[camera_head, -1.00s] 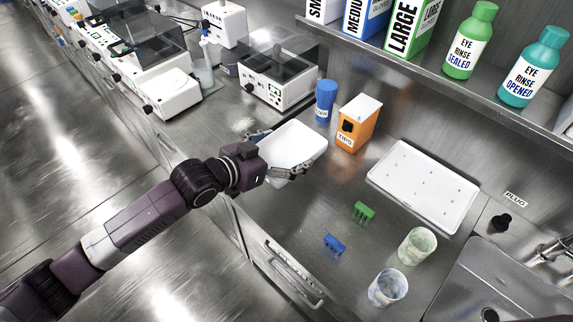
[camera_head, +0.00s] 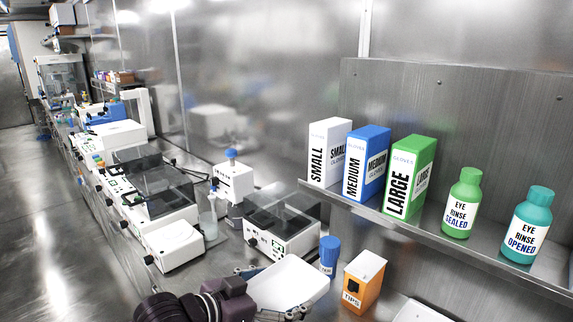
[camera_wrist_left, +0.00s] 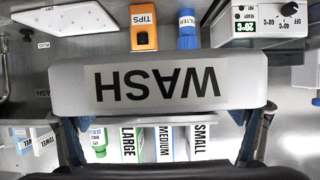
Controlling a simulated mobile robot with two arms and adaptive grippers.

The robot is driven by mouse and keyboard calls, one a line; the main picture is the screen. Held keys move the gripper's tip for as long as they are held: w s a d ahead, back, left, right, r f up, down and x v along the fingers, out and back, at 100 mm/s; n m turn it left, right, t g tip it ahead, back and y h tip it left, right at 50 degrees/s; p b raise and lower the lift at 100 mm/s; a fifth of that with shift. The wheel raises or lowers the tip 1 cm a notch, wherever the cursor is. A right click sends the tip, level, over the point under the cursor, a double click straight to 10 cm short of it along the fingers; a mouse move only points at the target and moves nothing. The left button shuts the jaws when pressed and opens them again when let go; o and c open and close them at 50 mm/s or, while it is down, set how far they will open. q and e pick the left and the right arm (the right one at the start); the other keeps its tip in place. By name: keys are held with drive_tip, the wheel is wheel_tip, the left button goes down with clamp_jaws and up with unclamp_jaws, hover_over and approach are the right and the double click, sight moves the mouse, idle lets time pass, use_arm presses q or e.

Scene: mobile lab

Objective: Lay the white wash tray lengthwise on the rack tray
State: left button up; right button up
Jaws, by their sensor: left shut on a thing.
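The white wash tray (camera_head: 290,283) is at the bottom of the head view, left of the blue-capped bottle and the orange tips box. My left gripper (camera_head: 272,293) is shut on it, with a finger at either side. In the left wrist view the wash tray (camera_wrist_left: 160,62) spans the middle, its WASH lettering upside down. A flat white tray (camera_wrist_left: 80,16), seemingly the rack tray, lies at that view's top left with a DRY label. Only a corner of it (camera_head: 418,311) shows in the head view, at the bottom edge. My right gripper is out of view.
The orange tips box (camera_head: 363,284) and the blue filter bottle (camera_head: 329,256) stand close beside the wash tray. A white instrument (camera_head: 280,226) stands behind it. A shelf (camera_head: 440,240) with glove boxes and eye rinse bottles overhangs the right side.

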use_arm(q)
drive_tip(key=s+a+m+g+h, duration=0.1)
drive_tip(key=s+a, duration=1.4)
drive_tip(key=a, duration=0.3)
drive_tip(key=shift+s+m, duration=0.25)
drive_tip(key=shift+m, duration=0.15)
drive_tip(key=shift+g+h, duration=0.3)
